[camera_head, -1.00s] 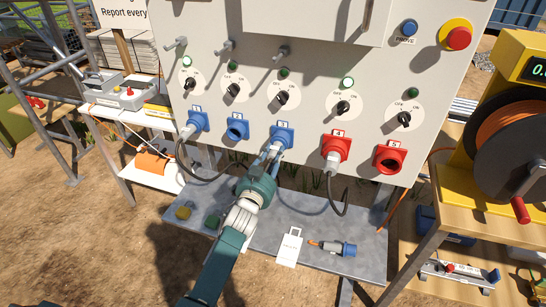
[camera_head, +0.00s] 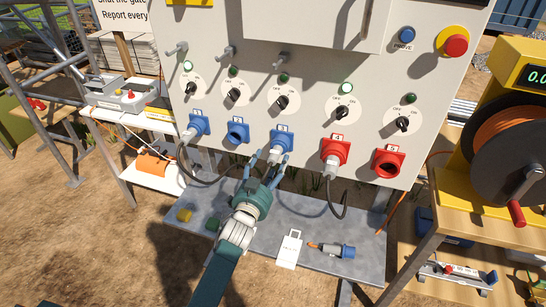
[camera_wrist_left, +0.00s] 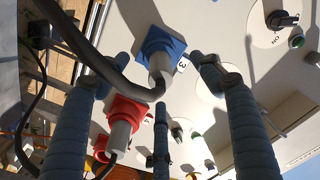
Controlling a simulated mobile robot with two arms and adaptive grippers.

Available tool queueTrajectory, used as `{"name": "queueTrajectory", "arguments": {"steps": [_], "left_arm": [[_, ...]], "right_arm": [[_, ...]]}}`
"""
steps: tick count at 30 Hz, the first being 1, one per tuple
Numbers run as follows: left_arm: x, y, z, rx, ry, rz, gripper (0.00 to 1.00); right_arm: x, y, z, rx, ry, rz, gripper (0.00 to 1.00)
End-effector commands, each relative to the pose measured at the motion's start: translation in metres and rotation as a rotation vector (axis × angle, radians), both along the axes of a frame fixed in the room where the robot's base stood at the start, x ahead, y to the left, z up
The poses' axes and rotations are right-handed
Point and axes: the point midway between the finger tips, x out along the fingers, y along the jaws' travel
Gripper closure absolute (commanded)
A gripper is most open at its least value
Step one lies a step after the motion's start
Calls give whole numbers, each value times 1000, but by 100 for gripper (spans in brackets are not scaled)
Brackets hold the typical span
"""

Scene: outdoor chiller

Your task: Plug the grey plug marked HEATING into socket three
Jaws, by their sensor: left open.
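Socket three (camera_head: 282,138) is a blue socket in the middle of the panel's row; it also shows in the left wrist view (camera_wrist_left: 172,42), marked 3. A grey plug (camera_wrist_left: 160,68) with a thick dark cable sits in it. Its HEATING mark cannot be read here. My left gripper (camera_head: 268,159) is open just below and in front of socket three. Its fingers are spread around the plug's cable end, apart from the plug in the wrist view. In the head view the fingers partly hide the plug. My right gripper is not in view.
Socket one (camera_head: 197,124) and red socket four (camera_head: 334,151) hold cabled plugs. Socket two (camera_head: 237,131) and red socket five (camera_head: 388,162) are empty. A blue-ended plug (camera_head: 346,251) and a white tag (camera_head: 290,249) lie on the grey shelf (camera_head: 262,240). A cable reel (camera_head: 515,135) stands right.

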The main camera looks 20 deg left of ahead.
Motion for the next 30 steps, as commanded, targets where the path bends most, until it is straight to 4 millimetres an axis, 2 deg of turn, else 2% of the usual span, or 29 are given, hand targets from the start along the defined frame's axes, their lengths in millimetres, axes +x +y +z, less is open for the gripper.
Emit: {"name": "queueTrajectory", "arguments": {"steps": [3, 10, 24, 26, 30], "left_arm": [[-16, 1, 3, -2, 1, 1, 34], [-39, 1, 2, -2, 0, 1, 34], [-45, 2, 0, -1, 0, 0, 34], [-52, 2, -1, -1, 1, 1, 34], [-76, 3, -1, 0, 2, 0, 34]], "right_arm": [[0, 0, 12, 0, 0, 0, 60], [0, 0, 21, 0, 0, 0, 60], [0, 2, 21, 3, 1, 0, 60], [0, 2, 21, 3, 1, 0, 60], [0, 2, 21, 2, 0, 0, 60]]}}
